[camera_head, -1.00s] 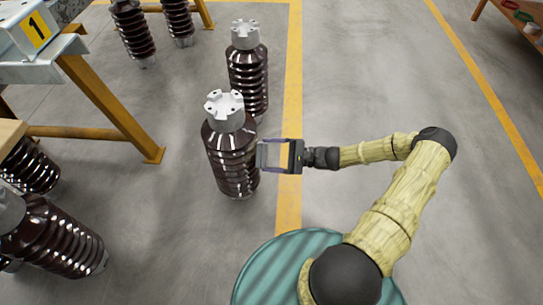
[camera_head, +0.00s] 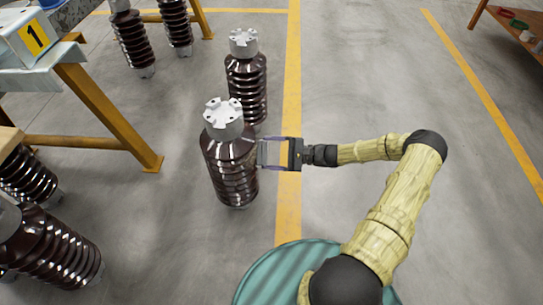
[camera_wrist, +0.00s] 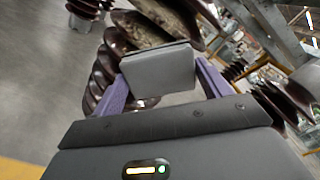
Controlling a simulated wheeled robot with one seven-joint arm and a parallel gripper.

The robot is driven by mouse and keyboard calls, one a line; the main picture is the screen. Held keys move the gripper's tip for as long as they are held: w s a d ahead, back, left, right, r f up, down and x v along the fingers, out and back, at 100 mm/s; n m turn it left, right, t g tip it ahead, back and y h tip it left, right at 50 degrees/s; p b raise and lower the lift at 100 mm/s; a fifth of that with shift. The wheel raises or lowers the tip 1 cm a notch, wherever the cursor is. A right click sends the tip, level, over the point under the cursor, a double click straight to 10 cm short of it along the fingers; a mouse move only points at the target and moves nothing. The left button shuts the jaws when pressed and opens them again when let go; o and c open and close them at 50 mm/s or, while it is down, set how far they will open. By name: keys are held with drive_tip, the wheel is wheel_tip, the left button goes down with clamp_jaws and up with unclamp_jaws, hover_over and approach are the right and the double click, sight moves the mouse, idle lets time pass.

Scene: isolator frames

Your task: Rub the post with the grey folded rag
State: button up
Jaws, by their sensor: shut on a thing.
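The post (camera_head: 230,175) is a dark brown, ribbed insulator with a grey metal cap, upright on the floor left of my gripper. In the wrist view the ribbed post (camera_wrist: 128,28) fills the top, with a pale, mottled dirty patch (camera_wrist: 174,18) on its ribs. My gripper (camera_head: 262,153) reaches in from the right at the post's side, below the cap. Its purple fingers are shut on the grey folded rag (camera_wrist: 158,72), a flat block between them. The rag's far edge is at the post's ribs; I cannot tell whether it presses on them.
Another ribbed insulator (camera_head: 246,85) stands close behind the post. More insulators (camera_head: 55,245) stand at the lower left.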

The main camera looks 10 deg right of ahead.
drive_tip(key=shift+w+d, duration=0.25)
drive_tip(key=shift+w, duration=0.95)
drive_tip(key=shift+r, duration=0.1)
drive_tip(key=shift+d+r+p, duration=0.1)
drive_tip(key=shift+r+p, duration=0.6)
drive_tip(key=shift+r, duration=0.2)
